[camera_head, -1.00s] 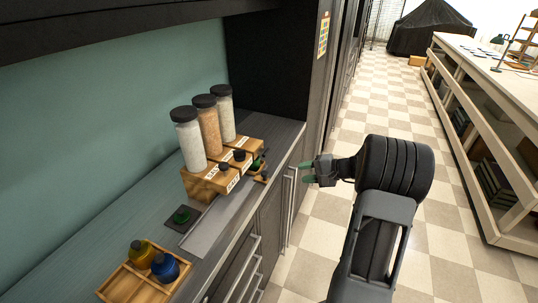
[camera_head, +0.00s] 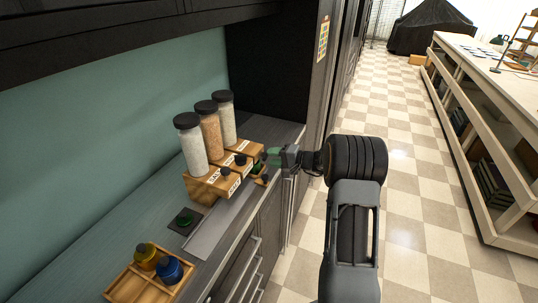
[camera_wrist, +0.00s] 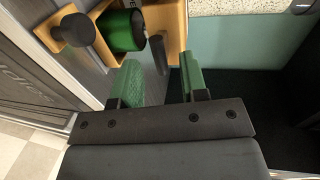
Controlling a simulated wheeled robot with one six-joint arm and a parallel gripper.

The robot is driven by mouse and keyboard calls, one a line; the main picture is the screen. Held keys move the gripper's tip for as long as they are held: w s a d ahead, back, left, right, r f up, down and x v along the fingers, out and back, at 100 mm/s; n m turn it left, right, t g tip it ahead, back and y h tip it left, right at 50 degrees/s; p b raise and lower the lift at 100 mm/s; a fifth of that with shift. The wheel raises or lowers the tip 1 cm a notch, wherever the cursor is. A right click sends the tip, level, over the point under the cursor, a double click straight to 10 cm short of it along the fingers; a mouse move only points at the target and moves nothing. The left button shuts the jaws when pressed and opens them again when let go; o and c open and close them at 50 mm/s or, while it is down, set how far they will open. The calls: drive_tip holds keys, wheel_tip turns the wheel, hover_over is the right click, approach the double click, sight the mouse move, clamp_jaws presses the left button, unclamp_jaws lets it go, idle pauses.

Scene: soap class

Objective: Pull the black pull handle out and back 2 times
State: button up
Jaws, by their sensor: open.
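A short dark cylinder, which looks like the black pull handle (camera_wrist: 159,55), sticks out by the wooden dispenser front in the wrist view. My gripper (camera_wrist: 160,66) is open, with its green fingers on either side of the handle's line. I cannot tell whether they touch it. In the head view my gripper (camera_head: 270,158) is at the right end of the wooden dispenser block (camera_head: 203,189), and the handle there is hidden or too small to make out. A green cup (camera_wrist: 121,31) and a round black knob (camera_wrist: 75,28) are left of the fingers.
Three black-lidded jars (camera_head: 191,145) stand on the block. A green-topped item on a dark pad (camera_head: 184,221) and a wooden tray (camera_head: 124,286) with yellow and blue bottles are nearer on the counter. Cabinet handles (camera_head: 290,203) line its front. The checkered floor (camera_head: 405,190) is clear.

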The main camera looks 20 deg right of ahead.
sight(259, 154)
drive_tip(key=shift+x, duration=1.2)
drive_tip(key=shift+c, duration=0.5)
clamp_jaws()
